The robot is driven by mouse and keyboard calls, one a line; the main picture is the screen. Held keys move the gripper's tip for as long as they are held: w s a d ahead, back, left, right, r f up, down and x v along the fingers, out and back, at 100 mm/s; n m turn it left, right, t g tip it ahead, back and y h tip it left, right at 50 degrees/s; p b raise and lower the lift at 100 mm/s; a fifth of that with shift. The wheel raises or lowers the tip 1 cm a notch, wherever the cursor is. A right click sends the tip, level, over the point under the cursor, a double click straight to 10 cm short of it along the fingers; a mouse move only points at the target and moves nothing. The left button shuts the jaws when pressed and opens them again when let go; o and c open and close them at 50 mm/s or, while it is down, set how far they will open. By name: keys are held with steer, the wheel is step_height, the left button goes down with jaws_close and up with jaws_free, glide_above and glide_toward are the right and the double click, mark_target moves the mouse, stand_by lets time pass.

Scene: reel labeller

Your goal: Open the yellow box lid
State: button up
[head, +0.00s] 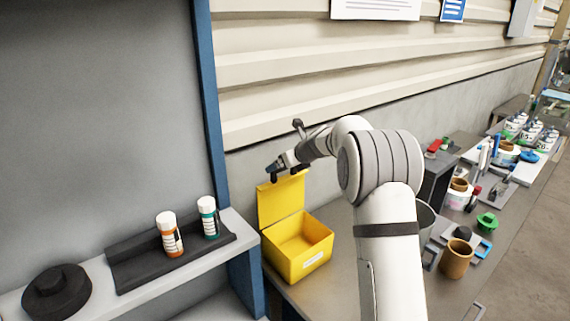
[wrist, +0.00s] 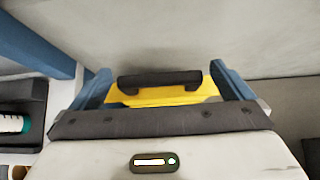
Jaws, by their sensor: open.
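The yellow box (head: 312,262) stands on the bench against the wall, and its empty inside shows. Its yellow lid (head: 281,203) stands up steeply at the back left of the box, so the box is open. My gripper (head: 273,173) is at the top edge of the lid. In the wrist view my gripper's two blue fingers (wrist: 160,76) are spread wide. A dark handle (wrist: 160,79) and a strip of yellow lid (wrist: 165,97) show between them. I cannot tell whether a finger touches the lid. Nothing is gripped.
A shelf with a dark tray (head: 132,270), an orange-labelled bottle (head: 170,236) and a teal-labelled bottle (head: 208,218) is left of the box, beside a blue post (head: 214,110). A brown cup (head: 456,260) and several small items crowd the bench at right.

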steer(key=b+v, duration=0.1)
steer(key=v, duration=0.7)
steer(key=shift+b, duration=0.4)
steer(key=s+d+f+n+g+h+b, duration=0.1)
steer(key=s+f+n, duration=0.3)
steer(key=s+n, duration=0.6)
steer(key=s+d+f+n+g+h+b, duration=0.1)
steer(key=s+n, duration=0.8)
steer(key=s, duration=1.1)
steer(key=s+d+f+n+g+h+b, duration=0.2)
steer(key=s+f+n, duration=0.4)
steer(key=s+n, duration=0.4)
steer(key=s+g+h+b, duration=0.1)
steer(key=s+b, duration=0.1)
steer(key=s, duration=0.4)
steer(key=shift+f+n, duration=0.3)
